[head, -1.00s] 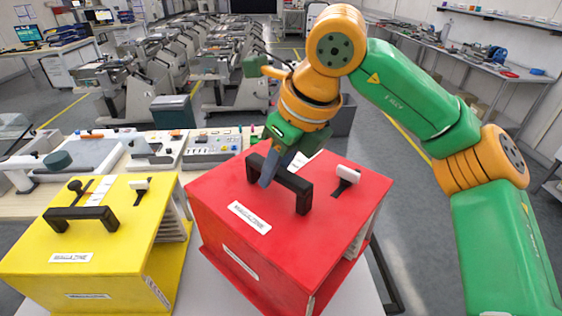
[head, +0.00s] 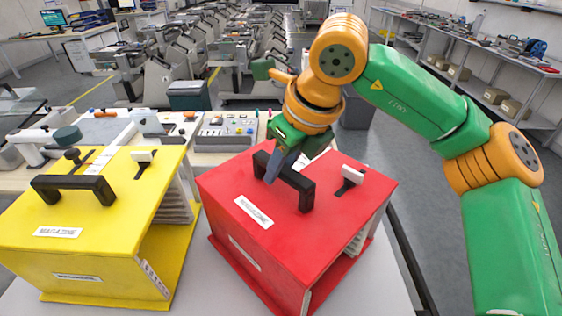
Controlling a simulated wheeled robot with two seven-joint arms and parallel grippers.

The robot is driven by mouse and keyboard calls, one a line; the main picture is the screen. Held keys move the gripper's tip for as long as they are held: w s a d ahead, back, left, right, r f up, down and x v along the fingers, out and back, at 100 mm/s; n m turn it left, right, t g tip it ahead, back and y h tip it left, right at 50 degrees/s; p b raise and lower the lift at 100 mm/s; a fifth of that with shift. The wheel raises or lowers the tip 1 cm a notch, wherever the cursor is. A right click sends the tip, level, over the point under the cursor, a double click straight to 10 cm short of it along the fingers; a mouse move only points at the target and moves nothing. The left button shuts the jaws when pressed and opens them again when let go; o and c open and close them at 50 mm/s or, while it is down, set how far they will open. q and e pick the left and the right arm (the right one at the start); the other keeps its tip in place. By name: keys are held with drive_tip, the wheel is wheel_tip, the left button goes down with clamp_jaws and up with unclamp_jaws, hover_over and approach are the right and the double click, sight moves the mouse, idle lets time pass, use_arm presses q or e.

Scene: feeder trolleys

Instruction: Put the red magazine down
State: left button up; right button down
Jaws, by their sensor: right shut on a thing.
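The red magazine (head: 330,207) is a red box with a black handle and a white latch on top and a white label. It is at the lower middle of the head view, over the light grey trolley top. My right gripper (head: 275,170) is shut on its black handle from above. Whether the magazine's base touches the surface is hard to tell. My left gripper is not in view.
A yellow magazine (head: 110,215) with a black handle stands to the left, close beside the red one. The grey surface (head: 190,290) shows bare between and in front of them. A bench with a control panel (head: 228,132) and parts lies behind.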

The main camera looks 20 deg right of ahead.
drive_tip(key=c, duration=0.6)
unclamp_jaws()
drive_tip(key=shift+s, duration=0.25)
drive_tip(key=shift+s+r, duration=0.1)
drive_tip(key=v, duration=1.2)
